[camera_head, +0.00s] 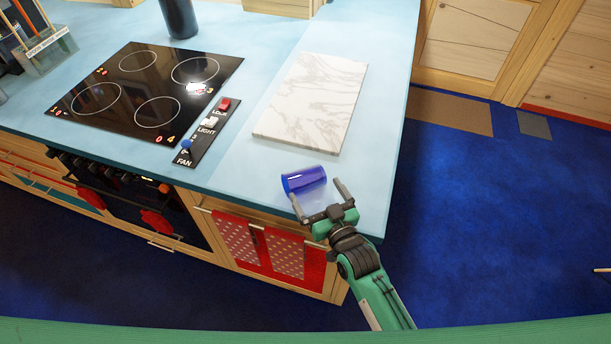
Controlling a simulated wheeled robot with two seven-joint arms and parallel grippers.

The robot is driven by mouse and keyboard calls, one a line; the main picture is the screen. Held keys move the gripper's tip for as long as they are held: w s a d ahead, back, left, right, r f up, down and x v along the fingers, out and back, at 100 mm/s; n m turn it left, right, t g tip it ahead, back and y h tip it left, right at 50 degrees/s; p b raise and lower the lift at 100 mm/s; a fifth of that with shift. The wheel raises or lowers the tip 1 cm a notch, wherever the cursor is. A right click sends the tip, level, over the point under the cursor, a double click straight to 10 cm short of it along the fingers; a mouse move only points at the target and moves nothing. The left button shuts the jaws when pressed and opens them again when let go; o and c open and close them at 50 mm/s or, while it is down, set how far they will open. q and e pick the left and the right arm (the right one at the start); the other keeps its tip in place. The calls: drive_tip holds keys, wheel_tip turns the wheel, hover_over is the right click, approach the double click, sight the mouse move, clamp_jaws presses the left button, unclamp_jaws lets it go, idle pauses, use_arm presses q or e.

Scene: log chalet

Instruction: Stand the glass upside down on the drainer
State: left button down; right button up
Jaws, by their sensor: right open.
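A blue see-through glass (304,179) lies on its side on the light blue counter, near the front right corner. My right gripper (314,188) is open at the glass, with its two fingers spread and pointing toward it. The left finger's tip is close to the near side of the glass; I cannot tell whether they touch. The right finger's tip is just past the glass's right end. I cannot make out a drainer in this view. My left gripper is not in view.
A white marble slab (312,102) lies behind the glass. A black hob (145,90) and a switch panel (207,132) are to the left. A dark cylinder (179,18) and a rack with a sign (45,50) stand farther back. Blue floor is open at right.

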sight(307, 175)
drive_tip(key=shift+w+a, duration=0.15)
drive_tip(key=shift+w, duration=0.1)
drive_tip(key=shift+w+a+r+p, duration=0.2)
drive_tip(key=shift+w+r+p, duration=0.05)
drive_tip(key=shift+w+p, duration=0.15)
drive_tip(key=p+x, duration=0.1)
drive_tip(key=x, duration=0.2)
drive_tip(key=shift+w+a, duration=0.1)
drive_tip(key=shift+w, duration=0.05)
drive_tip(key=shift+w+a+f+p, duration=0.1)
drive_tip(key=shift+w+p, duration=0.2)
drive_tip(key=shift+p, duration=0.05)
drive_tip(key=shift+w, duration=0.1)
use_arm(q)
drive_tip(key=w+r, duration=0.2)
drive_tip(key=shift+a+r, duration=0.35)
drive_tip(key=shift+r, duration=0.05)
use_arm(e)
drive_tip(key=c, duration=0.8)
